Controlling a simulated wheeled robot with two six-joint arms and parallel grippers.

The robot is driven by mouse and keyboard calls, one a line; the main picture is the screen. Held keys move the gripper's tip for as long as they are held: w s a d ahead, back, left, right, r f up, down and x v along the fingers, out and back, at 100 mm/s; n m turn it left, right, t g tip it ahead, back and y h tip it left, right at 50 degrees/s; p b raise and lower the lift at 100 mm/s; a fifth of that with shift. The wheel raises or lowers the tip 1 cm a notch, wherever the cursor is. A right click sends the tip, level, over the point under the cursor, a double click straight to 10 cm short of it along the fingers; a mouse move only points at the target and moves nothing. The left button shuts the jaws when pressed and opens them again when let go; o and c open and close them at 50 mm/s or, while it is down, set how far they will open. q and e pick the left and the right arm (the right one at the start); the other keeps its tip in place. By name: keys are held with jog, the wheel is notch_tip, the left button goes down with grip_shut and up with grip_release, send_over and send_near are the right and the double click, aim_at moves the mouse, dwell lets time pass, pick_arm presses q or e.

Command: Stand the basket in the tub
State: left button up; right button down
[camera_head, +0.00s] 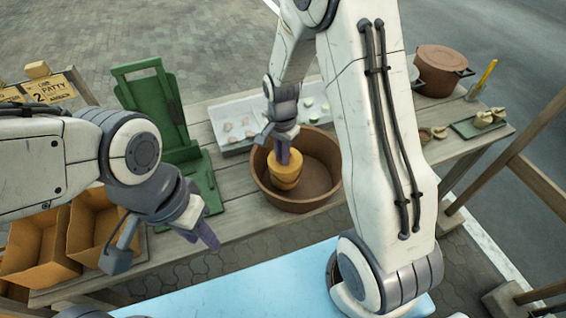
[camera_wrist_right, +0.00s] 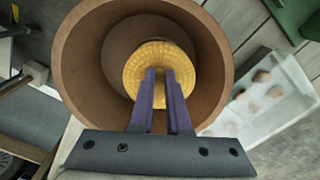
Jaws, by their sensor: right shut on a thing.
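The basket (camera_head: 284,172) is small, round and yellow-orange. It is inside the brown round tub (camera_head: 262,185), left of the tub's middle in the head view. My right gripper (camera_head: 283,152) reaches down from above and is shut on the basket's top. In the right wrist view the basket (camera_wrist_right: 160,68) lies beyond the purple fingers (camera_wrist_right: 160,78), with the tub's wall (camera_wrist_right: 75,60) around it. Whether the basket's base touches the tub floor cannot be told. My left gripper (camera_head: 205,235) hangs empty over the table's front edge, left of the tub; its fingers are partly hidden.
A green stand (camera_head: 165,110) is left of the tub. A white tray (camera_head: 235,148) with small pieces lies behind it. Orange-brown boxes (camera_head: 40,245) are at the left. A lidded brown pot (camera_head: 440,70) and a green board (camera_head: 480,127) are at the right.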

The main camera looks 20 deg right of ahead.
jog(key=shift+f, duration=1.75)
jog(key=shift+a+f, duration=0.1)
jog(key=c, duration=0.9)
grip_release()
